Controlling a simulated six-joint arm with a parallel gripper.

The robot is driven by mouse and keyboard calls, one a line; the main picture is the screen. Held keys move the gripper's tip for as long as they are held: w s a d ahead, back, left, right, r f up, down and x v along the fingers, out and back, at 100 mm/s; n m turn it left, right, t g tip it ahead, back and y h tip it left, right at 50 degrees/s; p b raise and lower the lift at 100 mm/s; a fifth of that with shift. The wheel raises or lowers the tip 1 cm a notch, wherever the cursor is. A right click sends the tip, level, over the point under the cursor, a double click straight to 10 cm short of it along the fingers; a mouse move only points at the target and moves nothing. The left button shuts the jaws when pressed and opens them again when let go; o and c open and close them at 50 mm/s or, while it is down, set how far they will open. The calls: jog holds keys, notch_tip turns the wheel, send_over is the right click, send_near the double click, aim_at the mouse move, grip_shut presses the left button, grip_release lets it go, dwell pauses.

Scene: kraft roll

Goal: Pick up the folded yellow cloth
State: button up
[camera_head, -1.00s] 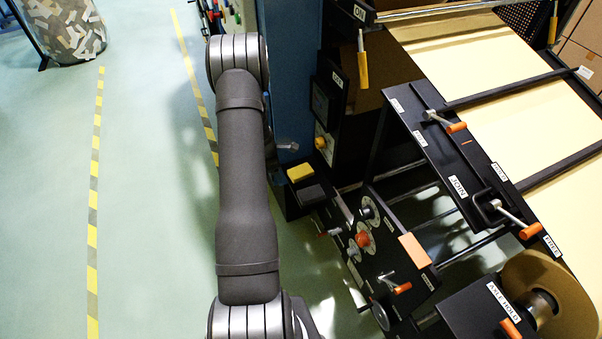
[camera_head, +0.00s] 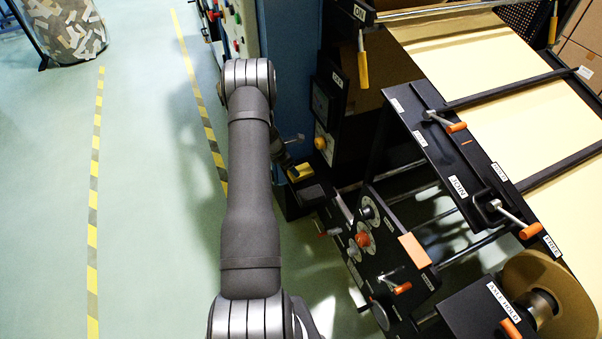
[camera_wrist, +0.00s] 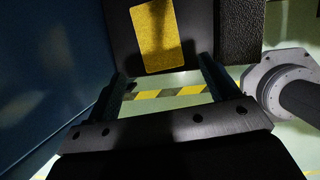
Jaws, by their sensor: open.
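The folded yellow cloth (camera_head: 303,173) lies on a small black ledge beside the blue cabinet in the head view. It also shows flat and rectangular at the top of the wrist view (camera_wrist: 157,38), with a shadow across its upper part. My gripper (camera_wrist: 162,68) is open and empty, its two fingers spread either side of the line to the cloth, with the cloth just past the fingertips. In the head view my gripper (camera_head: 291,166) is small and dark, at the cloth's upper left edge and partly covering it. Whether it touches the cloth cannot be told.
A dark grey textured block (camera_wrist: 240,30) lies right beside the cloth. The blue cabinet (camera_head: 288,70) wall rises close by. The black machine with orange handles (camera_head: 363,240) stands to the right. Open green floor with a yellow-striped line (camera_head: 94,200) lies to the left.

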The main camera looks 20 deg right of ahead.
aim_at(301, 172)
jog(key=shift+d+x, duration=0.15)
jog(key=shift+x, duration=1.5)
jog(key=shift+d+x, duration=0.15)
jog(key=shift+x, duration=1.55)
jog(key=shift+r, duration=0.15)
jog(key=c, duration=1.1)
